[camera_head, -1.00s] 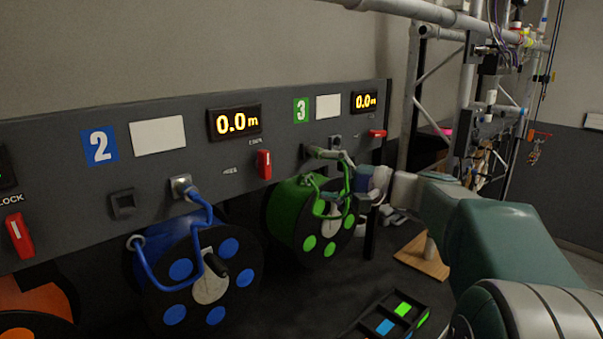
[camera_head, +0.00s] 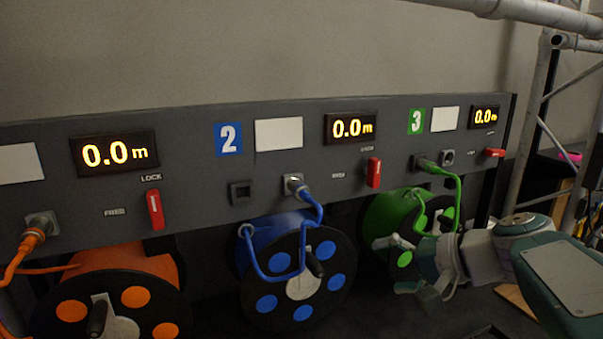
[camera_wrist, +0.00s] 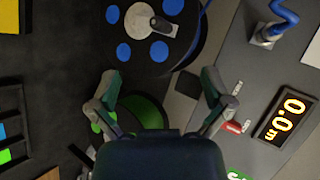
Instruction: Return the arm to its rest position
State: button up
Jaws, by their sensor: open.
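My arm comes in from the right in the head view, folded low at the green reel. My gripper (camera_wrist: 157,92) shows in the wrist view with its two fingers spread and nothing between them. In the head view the gripper end (camera_head: 432,285) is small and partly lost against the green reel (camera_head: 385,220), which it partly covers. The blue reel (camera_head: 300,285) stands left of it and also shows at the top of the wrist view (camera_wrist: 150,35). The fingers appear apart from the reels, though depth is hard to judge.
A grey panel (camera_head: 200,195) runs behind the reels, with displays reading 0.0 m and red lock levers (camera_head: 373,172). An orange reel (camera_head: 115,290) stands at the left. Metal truss (camera_head: 545,120) rises at the right. Blue, green and orange cables plug into the panel.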

jog(key=s+f+n+g+h, duration=0.1)
jog(key=s+f+n+h, duration=0.5)
jog(key=s+f+h, duration=0.3)
jog(key=s+f, duration=0.3)
jog(key=s, duration=0.3)
jog(key=shift+s+d+n+g, duration=0.3)
